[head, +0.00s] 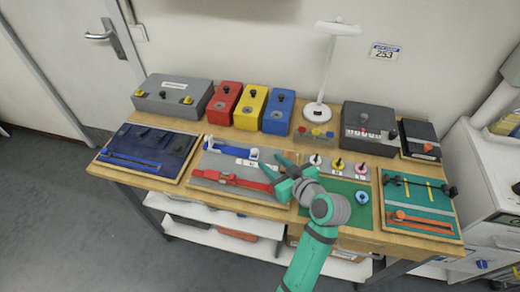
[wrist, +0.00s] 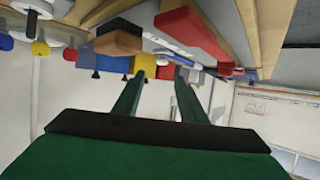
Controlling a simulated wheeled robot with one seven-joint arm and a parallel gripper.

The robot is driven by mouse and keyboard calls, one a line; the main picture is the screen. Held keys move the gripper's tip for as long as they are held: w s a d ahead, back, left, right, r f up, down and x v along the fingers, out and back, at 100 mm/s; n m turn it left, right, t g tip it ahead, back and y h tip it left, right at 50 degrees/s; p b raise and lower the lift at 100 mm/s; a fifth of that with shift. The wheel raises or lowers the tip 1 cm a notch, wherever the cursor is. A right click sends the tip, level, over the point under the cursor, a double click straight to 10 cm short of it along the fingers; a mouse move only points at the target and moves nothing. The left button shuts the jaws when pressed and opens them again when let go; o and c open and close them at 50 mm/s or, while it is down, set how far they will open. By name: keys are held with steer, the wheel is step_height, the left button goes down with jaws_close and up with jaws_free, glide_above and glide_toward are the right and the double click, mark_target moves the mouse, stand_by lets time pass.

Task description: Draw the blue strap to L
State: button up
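A blue strap (head: 230,152) lies across the upper part of a grey board near the middle of the bench, with white pieces at its ends. Small white lettered tags (head: 243,161) sit just below its right part; I cannot read which is L. A red strap (head: 240,181) lies below it on the same board. Another blue strap (head: 135,160) lies on the dark blue cloth panel at the left. My teal gripper (head: 279,176) is over the right edge of the grey board, right of both straps. Its fingers (wrist: 160,76) are apart with nothing seen held between them.
Grey, red (head: 223,102), yellow (head: 250,107) and blue (head: 278,111) boxes stand along the back, with a white lamp (head: 317,112). A green board (head: 338,203) with round dials lies beneath my wrist. Another green board (head: 419,204) with an orange strap lies at right.

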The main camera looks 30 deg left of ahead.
mark_target(255, 151)
steer(key=x, duration=0.9)
steer(key=shift+s+a, duration=0.1)
steer(key=shift+s, duration=0.05)
jaws_close()
